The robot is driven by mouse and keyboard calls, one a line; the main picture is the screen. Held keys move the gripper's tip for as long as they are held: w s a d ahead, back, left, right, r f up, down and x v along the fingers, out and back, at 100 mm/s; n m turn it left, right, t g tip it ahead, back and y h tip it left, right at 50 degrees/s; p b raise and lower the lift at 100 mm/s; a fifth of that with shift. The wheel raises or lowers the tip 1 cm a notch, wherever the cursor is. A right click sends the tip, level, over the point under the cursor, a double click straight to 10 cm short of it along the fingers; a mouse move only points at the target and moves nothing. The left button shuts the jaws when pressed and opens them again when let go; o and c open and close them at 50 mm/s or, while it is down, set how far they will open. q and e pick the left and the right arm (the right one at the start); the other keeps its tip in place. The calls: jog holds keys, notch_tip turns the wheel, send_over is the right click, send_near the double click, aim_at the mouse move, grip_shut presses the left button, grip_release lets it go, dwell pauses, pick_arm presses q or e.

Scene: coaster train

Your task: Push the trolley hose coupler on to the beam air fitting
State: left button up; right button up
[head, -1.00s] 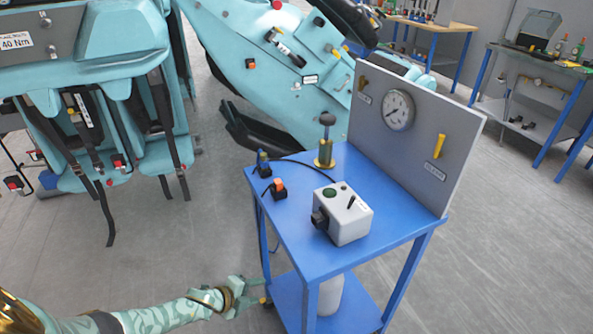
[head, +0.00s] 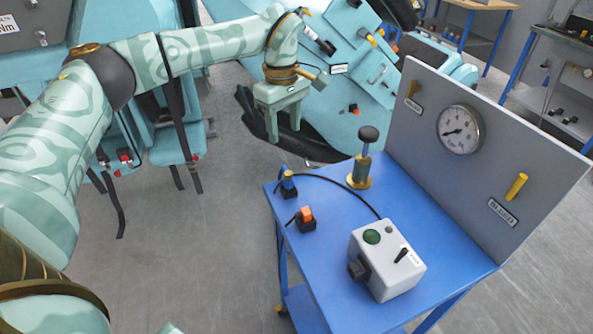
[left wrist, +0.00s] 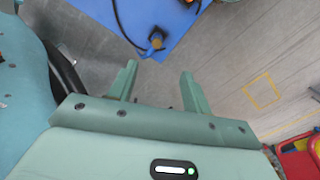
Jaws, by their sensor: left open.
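The trolley hose coupler seems to be the small blue piece with a brass collar (head: 289,184) at the near-left corner of the blue trolley top (head: 330,235). A black hose runs from it. It also shows in the left wrist view (left wrist: 156,40), just beyond my fingertips. My left gripper (head: 283,130) is open and empty, pointing down above and left of the coupler in the head view, apart from it. The fingers also show in the left wrist view (left wrist: 158,72). The teal beam (head: 345,75) stands behind; I cannot tell which part on it is the air fitting.
An orange-topped black connector (head: 306,220) sits beside the coupler. A grey control box (head: 385,262), a brass-based plunger (head: 360,172) and a grey gauge panel (head: 440,165) are on the trolley. Teal seat-like parts with hanging straps (head: 170,145) stand left.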

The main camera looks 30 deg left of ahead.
pick_arm(q)
jog(key=b, duration=0.3)
send_near(288, 173)
jog(key=f, duration=0.5)
jog(key=shift+s+f, duration=0.15)
jog(key=shift+s, duration=0.05)
jog(key=shift+f, duration=0.35)
jog(key=f, duration=0.1)
jog(key=f+b, duration=0.1)
jog(key=f, duration=0.1)
jog(key=f+b, duration=0.1)
jog(key=f, duration=0.1)
jog(key=shift+w+d+f, duration=0.15)
jog(key=shift+w, duration=0.15)
pick_arm(e)
jog(key=shift+g, duration=0.3)
jog(key=f, duration=0.1)
jog(key=s+f, duration=0.1)
jog(key=f, duration=0.1)
jog(key=s+f, duration=0.1)
jog(key=f, duration=0.1)
jog(key=shift+s+a, duration=0.1)
jog(key=shift+a, duration=0.05)
pick_arm(q)
grip_shut()
